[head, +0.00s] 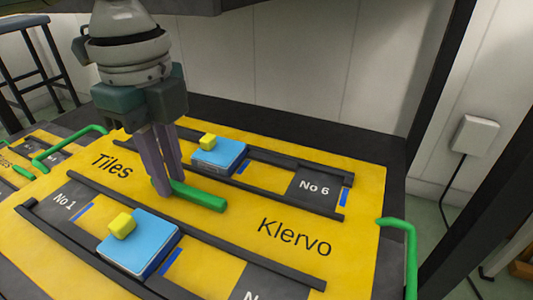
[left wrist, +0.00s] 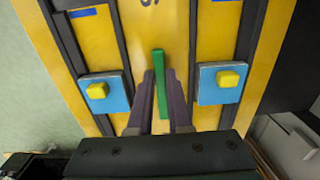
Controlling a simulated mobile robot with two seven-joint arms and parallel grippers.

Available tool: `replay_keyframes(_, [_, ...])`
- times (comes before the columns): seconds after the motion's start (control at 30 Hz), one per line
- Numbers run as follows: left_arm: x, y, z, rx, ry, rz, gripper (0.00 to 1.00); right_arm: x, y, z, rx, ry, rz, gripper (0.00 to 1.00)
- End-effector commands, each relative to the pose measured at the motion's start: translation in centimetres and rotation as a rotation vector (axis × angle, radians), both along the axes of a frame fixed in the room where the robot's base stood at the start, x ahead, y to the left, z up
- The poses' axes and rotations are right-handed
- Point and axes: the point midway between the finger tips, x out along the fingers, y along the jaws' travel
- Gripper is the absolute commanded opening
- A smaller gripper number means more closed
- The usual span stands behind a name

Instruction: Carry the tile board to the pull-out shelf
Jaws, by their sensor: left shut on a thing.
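The tile board (head: 290,205) is a yellow panel marked "Tiles" and "Klervo", with dark rails and number labels such as No 1 and No 6. Two blue tiles with yellow knobs sit between its rails, a near one (head: 145,250) and a far one (head: 222,158). A green bar handle (head: 205,197) stands in the board's middle. My left gripper (head: 166,188) points down and is shut on this handle. In the left wrist view, the handle (left wrist: 159,62) runs between the fingers (left wrist: 160,80), with a blue tile on each side. My right gripper is out of view.
The board lies over a dark surface (head: 390,155). Green hoop handles show at the right (head: 410,250) and left (head: 70,145). Another yellow panel (head: 45,138) shows at far left. A stool (head: 35,65), a dark post and a wall box (head: 474,136) stand beyond.

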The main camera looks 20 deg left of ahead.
Motion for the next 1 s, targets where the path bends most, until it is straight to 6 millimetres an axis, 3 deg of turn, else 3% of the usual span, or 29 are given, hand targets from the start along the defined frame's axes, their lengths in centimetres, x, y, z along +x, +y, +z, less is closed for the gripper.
replay_keyframes(0.3, [0.0, 0.0, -8.9, 0.000, 0.001, 0.001, 0.00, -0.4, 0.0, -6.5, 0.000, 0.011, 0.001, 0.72])
replay_keyframes(0.5, [0.0, 0.0, -13.6, 0.000, -0.001, -0.001, 0.00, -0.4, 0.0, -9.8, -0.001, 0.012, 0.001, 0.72])
replay_keyframes(0.83, [0.1, -0.1, -16.2, -0.001, -0.001, -0.001, 0.00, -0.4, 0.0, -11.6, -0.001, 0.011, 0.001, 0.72])
replay_keyframes(1.0, [0.1, -0.1, -19.1, -0.001, -0.001, 0.000, 0.00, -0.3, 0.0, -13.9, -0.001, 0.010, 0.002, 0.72])
